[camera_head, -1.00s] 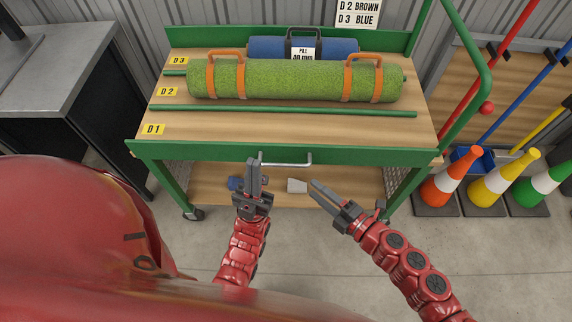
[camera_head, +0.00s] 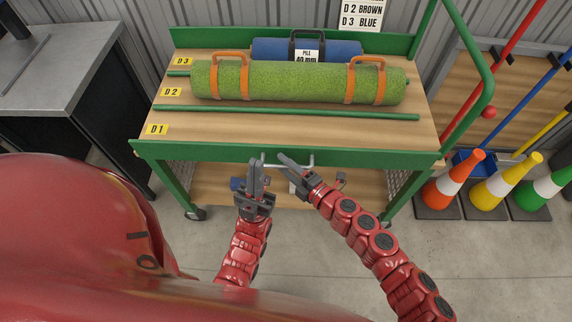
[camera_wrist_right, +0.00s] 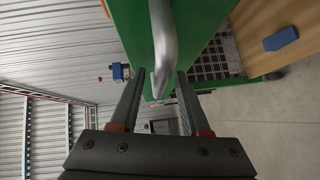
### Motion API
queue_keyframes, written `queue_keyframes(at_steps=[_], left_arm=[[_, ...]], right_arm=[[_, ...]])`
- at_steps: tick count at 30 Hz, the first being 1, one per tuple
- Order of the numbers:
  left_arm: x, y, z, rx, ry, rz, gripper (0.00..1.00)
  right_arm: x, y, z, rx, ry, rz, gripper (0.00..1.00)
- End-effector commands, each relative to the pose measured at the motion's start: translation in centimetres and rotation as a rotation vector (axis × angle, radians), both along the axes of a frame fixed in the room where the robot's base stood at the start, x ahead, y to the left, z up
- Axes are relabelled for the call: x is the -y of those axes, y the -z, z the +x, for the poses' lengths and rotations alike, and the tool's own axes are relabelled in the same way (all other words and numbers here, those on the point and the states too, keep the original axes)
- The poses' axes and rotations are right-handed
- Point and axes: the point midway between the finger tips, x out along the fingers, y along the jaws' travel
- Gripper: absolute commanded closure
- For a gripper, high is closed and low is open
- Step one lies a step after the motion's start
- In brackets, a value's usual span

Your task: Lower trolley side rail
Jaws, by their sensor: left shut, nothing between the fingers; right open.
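The trolley's green side rail (camera_head: 225,152) runs along the front edge of its upper deck and stands upright. A silver bar handle (camera_head: 302,164) is fixed to it; it also shows in the right wrist view (camera_wrist_right: 163,45). My right gripper (camera_head: 280,156) is open at the handle's upper part. In the right wrist view its fingers (camera_wrist_right: 160,80) lie on either side of the handle's lower end, not closed on it. My left gripper (camera_head: 256,165) is shut and empty, pointing up at the handle's left end, in front of the rail. Whether it touches the handle I cannot tell.
A green turf roll (camera_head: 300,82) with orange straps lies on the deck (camera_head: 285,127), a blue roll (camera_head: 270,47) behind it. Small things lie on the lower shelf (camera_head: 345,190). Cones (camera_head: 455,180) stand at the right; a grey bench (camera_head: 60,60) is at the left.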

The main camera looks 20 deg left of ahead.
Motion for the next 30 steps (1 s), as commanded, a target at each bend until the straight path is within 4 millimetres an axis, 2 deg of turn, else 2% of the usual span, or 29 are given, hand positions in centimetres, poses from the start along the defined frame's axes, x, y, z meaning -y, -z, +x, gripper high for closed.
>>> queue_keyframes(at_steps=[3,11,30], left_arm=[[0.0,0.01,0.0,0.0,0.0,0.0,1.0],[0.0,0.0,-0.01,0.0,0.0,0.0,1.0],[0.0,0.01,0.0,0.0,0.0,0.0,1.0]], right_arm=[[0.03,0.02,-0.01,0.0,0.0,0.0,0.54],[0.05,0.01,-0.02,0.0,0.0,0.0,1.0],[0.09,0.06,-0.02,0.0,0.0,-0.001,1.0]])
